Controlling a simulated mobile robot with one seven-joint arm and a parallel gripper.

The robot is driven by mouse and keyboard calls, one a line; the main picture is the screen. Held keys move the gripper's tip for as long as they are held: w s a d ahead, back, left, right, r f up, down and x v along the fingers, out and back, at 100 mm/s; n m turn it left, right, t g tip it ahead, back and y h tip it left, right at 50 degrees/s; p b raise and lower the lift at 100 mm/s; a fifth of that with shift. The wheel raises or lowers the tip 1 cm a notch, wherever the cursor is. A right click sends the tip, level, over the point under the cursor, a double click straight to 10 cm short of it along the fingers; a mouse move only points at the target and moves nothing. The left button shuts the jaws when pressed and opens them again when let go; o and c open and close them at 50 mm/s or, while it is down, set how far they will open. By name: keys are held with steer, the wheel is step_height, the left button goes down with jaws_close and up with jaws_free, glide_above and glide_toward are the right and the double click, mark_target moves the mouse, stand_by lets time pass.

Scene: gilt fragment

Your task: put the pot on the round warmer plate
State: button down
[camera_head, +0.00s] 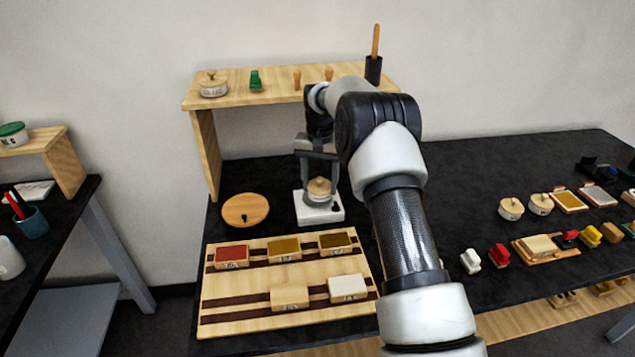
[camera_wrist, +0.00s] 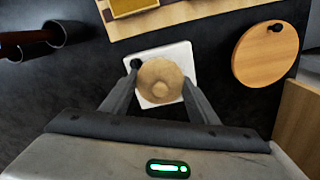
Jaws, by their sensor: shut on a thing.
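The pot (camera_head: 319,190) has a pale wooden lid with a round knob; its lid also shows in the wrist view (camera_wrist: 160,82). My gripper (camera_head: 318,180) is shut on the pot, with one finger on each side in the wrist view (camera_wrist: 160,92). The pot is over a white square plate (camera_head: 333,212) with a black knob; I cannot tell whether it touches. The round wooden plate (camera_head: 246,209), also with a black knob, lies bare to the left in the head view. It is at the right in the wrist view (camera_wrist: 262,58).
A wooden board (camera_head: 230,304) with several labelled blocks lies in front of both plates. A wooden shelf (camera_head: 225,97) stands behind, its left leg (camera_head: 205,155) near the round plate. More lidded pots (camera_head: 511,208), stamps and pads are on the right.

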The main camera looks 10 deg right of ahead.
mark_target(317, 184)
steer(key=shift+w+r+p, duration=0.1)
steer(key=shift+w+p, duration=0.45)
steer(key=shift+w, duration=1.35)
steer(key=shift+f, duration=1.8)
steer(key=shift+f, duration=0.1)
steer(key=c, duration=0.7)
jaws_free()
